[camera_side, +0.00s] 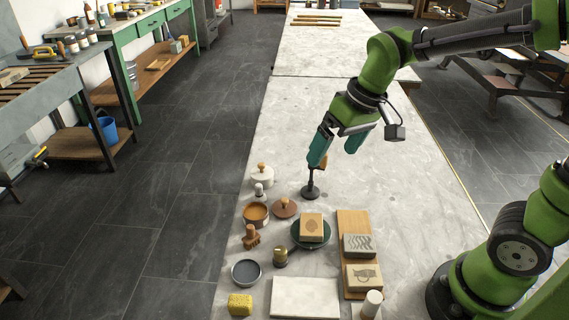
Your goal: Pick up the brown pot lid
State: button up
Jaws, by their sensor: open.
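The brown pot lid (285,208) is a flat reddish-brown disc with a small round knob. It lies on the pale stone table, just right of an open pot of orange-brown content (256,214). My gripper (334,160) has teal fingers spread apart, with nothing clearly held between them. It is above the table, up and to the right of the brown lid and apart from it. A dark round-based tool (311,191) stands below the left finger, which hides part of its upper end; I cannot tell whether they touch.
A pale lid with an orange knob (262,174) sits behind the brown lid. A dark green dish bears a wooden block (312,227) to the front right. A wooden board (352,222) with carved blocks lies further right. The table's middle behind the tools is clear.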

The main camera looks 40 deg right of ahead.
jog(key=w+a+f+n+g, duration=0.2)
jog(key=w+f+n, duration=0.2)
jog(key=w, duration=0.4)
jog(key=n+h, duration=0.1)
jog(key=n, duration=0.1)
send_over(285, 199)
jog(key=f, duration=1)
jog(key=shift+d+f, duration=0.2)
jog(key=shift+f, duration=0.15)
jog(key=shift+a+f, duration=0.15)
jog(key=shift+f, duration=1.25)
jog(key=shift+a+f, duration=0.15)
jog(key=shift+f, duration=1.2)
jog(key=shift+c, duration=0.2)
